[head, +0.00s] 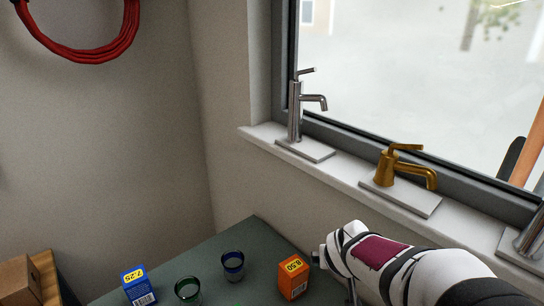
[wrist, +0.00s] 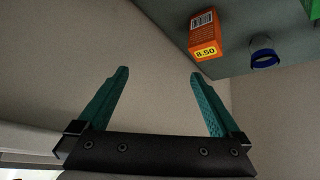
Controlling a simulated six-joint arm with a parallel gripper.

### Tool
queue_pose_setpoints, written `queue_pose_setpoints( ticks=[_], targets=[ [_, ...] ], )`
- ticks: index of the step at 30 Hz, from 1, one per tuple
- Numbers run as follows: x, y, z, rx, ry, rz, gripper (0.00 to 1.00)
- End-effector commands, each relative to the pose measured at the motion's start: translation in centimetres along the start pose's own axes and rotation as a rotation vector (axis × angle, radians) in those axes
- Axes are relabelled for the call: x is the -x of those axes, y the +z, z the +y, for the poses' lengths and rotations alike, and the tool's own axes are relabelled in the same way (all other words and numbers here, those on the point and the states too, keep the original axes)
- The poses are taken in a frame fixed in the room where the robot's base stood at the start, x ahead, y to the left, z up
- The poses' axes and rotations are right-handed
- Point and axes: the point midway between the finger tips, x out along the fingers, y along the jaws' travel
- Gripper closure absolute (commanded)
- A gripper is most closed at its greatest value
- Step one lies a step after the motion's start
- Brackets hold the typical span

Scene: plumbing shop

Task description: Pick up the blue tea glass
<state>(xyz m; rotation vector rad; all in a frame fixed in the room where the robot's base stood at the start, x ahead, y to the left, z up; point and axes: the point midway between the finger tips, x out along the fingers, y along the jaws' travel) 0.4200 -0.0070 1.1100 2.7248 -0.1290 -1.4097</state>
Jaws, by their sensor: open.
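The blue tea glass (head: 233,266) stands upright on the dark table, between a green glass and an orange box. In the wrist view the blue glass (wrist: 263,55) is at the upper right, beyond and to the right of my fingers. My gripper (wrist: 158,75) is open, with two teal fingers spread and nothing between them. In the head view my arm comes in from the lower right, and its end is right of the orange box, apart from the glass. The fingers are not clear there.
An orange box (head: 293,278) marked 8.50 stands between the blue glass and my arm. The green glass (head: 188,290) and a blue box (head: 138,286) are to the left. The window sill (head: 340,172) bears taps on plates. The table (head: 225,238) behind the glass is clear.

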Motion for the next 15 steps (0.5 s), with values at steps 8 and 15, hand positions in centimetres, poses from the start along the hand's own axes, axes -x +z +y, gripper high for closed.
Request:
queue_pose_setpoints(
  ticks=[8, 15],
  targets=[
    [-11.9, -6.8, -17.9, 0.477, -0.537, 0.402, 0.0],
    [-13.6, -2.7, -24.8, 0.616, -0.838, 0.461, 0.0]
  ],
)
